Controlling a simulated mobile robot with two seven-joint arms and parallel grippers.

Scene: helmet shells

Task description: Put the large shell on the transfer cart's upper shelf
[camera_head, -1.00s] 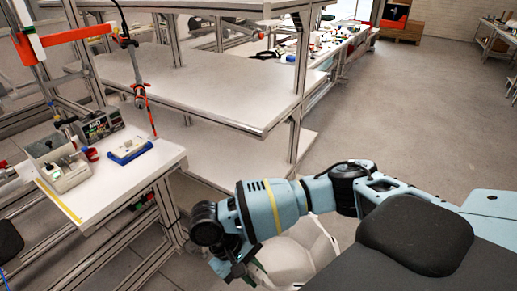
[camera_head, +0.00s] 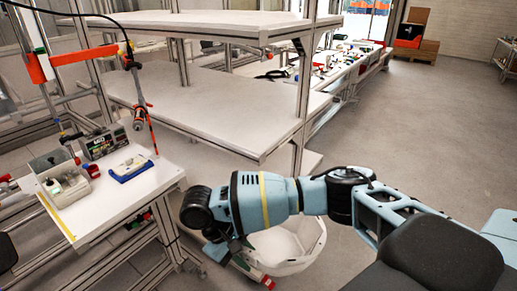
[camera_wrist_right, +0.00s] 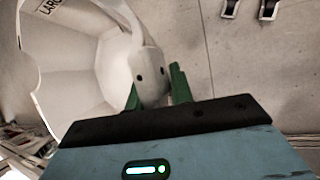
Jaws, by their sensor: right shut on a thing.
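The large shell (camera_head: 295,247) is a white, bowl-like helmet shell below my right forearm in the head view, partly hidden by the arm. It fills the upper left of the wrist view (camera_wrist_right: 85,62), where a partly cut-off label shows at the top. In the head view this gripper (camera_head: 238,256) is mostly hidden behind the wrist. A metal-framed unit with white shelves, possibly the transfer cart, stands ahead, with an upper shelf (camera_head: 215,20) and a bare lower shelf (camera_head: 215,105). My left gripper is out of view.
A white workbench (camera_head: 110,200) with devices and a blue tray (camera_head: 132,168) stands at the left. A hanging tool (camera_head: 138,112) is above it. A long table (camera_head: 345,65) with small items runs behind the shelves. The floor (camera_head: 430,120) at right is clear.

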